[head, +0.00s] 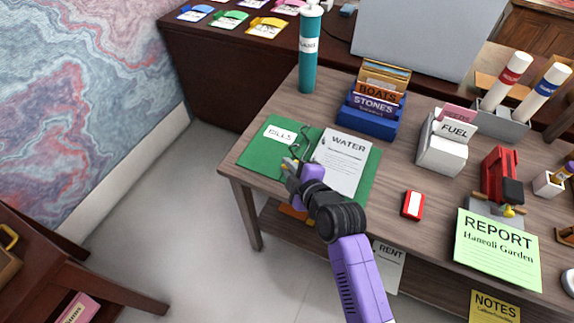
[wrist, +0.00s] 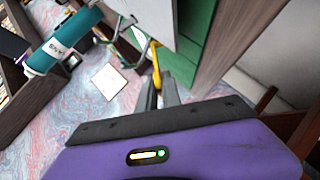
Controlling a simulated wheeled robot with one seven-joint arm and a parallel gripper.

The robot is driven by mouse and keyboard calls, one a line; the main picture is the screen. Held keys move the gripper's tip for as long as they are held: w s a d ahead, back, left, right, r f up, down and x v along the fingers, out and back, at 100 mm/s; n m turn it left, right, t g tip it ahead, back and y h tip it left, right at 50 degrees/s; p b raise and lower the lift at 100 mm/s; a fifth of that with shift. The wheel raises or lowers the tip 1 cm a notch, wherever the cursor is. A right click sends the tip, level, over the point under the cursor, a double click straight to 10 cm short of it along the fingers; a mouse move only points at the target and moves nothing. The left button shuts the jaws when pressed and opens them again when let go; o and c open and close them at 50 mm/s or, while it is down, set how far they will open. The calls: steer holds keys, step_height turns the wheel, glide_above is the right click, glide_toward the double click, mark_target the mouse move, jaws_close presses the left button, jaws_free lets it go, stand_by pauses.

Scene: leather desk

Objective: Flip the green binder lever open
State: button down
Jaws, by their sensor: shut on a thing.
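The green binder (head: 258,156) lies spread open on the left end of the desk, with a BILLS label on its left cover and a white WATER sheet (head: 346,150) on its right side. Its metal rings (head: 305,142) stand near the middle; they also show in the wrist view (wrist: 122,27). My gripper (head: 290,165) is at the near end of the binder's spine. In the wrist view its fingers (wrist: 160,96) are shut on the yellow lever (wrist: 155,66), beside the green cover (wrist: 196,32). The fingers partly hide the lever.
A teal tube (head: 309,60) stands behind the binder. A blue card box (head: 370,122), a white FUEL holder (head: 441,150) and a red stapler-like thing (head: 499,174) stand to the right. A small red box (head: 413,205) lies near the front edge. Open floor lies left of the desk.

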steer(key=shift+w+d+r+m+g+p, duration=0.25)
steer(key=shift+w+r+m+g+p, duration=0.35)
steer(key=shift+g, duration=0.4)
steer(key=shift+w+f, duration=0.1)
steer(key=shift+f, duration=0.05)
steer(key=c, duration=1.8)
jaws_free()
steer(key=v, duration=0.7)
steer(key=shift+s+d+r, duration=0.2)
steer(key=shift+s+d, duration=0.05)
steer(key=shift+d, duration=0.05)
steer(key=shift+w+m, duration=0.1)
steer(key=shift+m, duration=0.2)
